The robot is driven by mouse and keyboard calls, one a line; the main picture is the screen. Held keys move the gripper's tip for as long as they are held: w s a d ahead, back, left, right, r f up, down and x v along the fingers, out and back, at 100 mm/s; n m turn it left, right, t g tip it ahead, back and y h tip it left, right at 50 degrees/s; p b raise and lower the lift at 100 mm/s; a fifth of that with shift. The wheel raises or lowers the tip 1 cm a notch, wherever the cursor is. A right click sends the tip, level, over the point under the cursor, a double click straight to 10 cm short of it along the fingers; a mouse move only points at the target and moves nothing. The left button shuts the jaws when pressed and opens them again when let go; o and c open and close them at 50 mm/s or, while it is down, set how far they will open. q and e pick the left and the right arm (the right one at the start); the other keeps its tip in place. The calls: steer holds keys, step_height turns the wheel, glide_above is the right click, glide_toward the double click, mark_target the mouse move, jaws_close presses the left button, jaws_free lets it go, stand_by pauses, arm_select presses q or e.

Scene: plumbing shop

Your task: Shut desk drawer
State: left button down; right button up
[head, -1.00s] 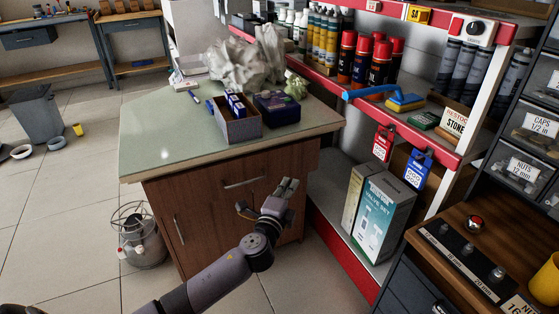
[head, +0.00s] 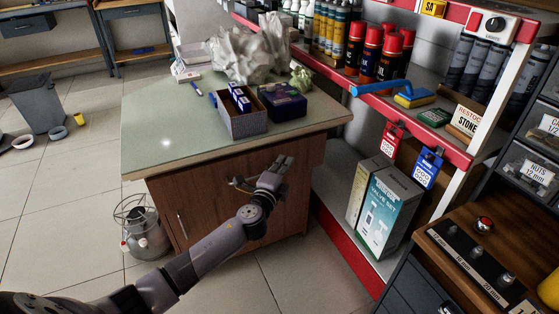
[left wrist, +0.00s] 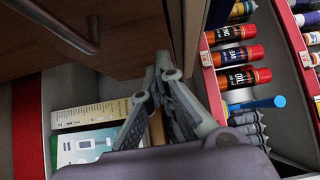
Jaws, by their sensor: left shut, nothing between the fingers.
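The wooden desk (head: 205,212) with a pale green top stands in the middle of the head view. Its drawer front (head: 301,152) is at the upper right, mostly behind my left gripper (head: 283,162). The gripper is at the drawer front, shut and empty; I cannot tell whether it touches the wood. In the left wrist view the gripper fingers (left wrist: 163,72) are closed together beside a wooden edge, and a bar handle (left wrist: 82,38) shows at the upper left. How far the drawer stands out is hidden. My right gripper is not in view.
On the desk are an open box (head: 242,122), a dark blue box (head: 283,101) and crumpled paper (head: 250,52). A red-edged shelf (head: 440,140) with spray cans stands close at the right. A wire-topped metal can (head: 146,232) stands left of the desk.

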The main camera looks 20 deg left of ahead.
mark_target(276, 152)
arm_select(q)
steer(key=shift+w+a, duration=0.85)
steer(key=shift+a, duration=0.3)
steer(key=w+a, duration=0.1)
steer(key=w+a+b, duration=0.1)
steer(key=shift+w+a, duration=0.15)
steer(key=shift+a, duration=0.2)
steer(key=shift+d, duration=0.1)
